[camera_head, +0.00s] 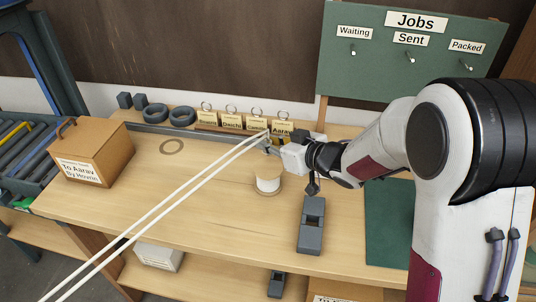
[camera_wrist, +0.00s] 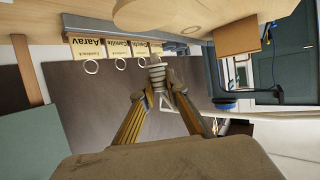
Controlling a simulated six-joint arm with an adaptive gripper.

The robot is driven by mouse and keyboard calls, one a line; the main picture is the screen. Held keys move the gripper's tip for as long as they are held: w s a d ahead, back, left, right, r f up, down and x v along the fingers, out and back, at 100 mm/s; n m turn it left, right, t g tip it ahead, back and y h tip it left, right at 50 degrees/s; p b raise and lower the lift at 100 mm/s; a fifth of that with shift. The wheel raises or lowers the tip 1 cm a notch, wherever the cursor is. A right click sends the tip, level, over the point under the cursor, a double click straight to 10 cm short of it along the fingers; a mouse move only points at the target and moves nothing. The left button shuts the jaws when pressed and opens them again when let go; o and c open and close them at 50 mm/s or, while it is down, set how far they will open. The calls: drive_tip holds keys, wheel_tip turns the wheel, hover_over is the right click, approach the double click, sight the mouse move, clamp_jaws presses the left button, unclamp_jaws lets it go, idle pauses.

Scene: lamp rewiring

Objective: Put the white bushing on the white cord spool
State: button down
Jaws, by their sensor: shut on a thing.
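The white cord spool (camera_head: 268,184) stands upright on the bench in the head view, its wooden top facing up. My gripper (camera_head: 270,144) is behind and above it, apart from it, near the hanging tags. In the wrist view my gripper (camera_wrist: 160,97) has its two fingers closed in on a small pale ribbed piece (camera_wrist: 158,75), which looks like the white bushing. The bushing cannot be made out in the head view. A round wooden edge (camera_wrist: 180,12) at the top of the wrist view may be the spool.
Name tags (camera_head: 231,119) on rings stand right behind my gripper. Two long white strips (camera_head: 165,208) cross the bench from the lower left towards it. A grey block (camera_head: 311,225) lies front right; a cardboard box (camera_head: 92,152) stands left.

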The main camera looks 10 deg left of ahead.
sight(268, 154)
drive_tip(key=shift+f, duration=0.3)
drive_tip(key=shift+f, duration=1.85)
drive_tip(key=shift+f, duration=0.15)
drive_tip(key=c, duration=2)
unclamp_jaws()
drive_tip(key=shift+s+d+r, duration=0.25)
drive_tip(key=shift+d+r, duration=0.1)
drive_tip(key=shift+v, duration=5.55)
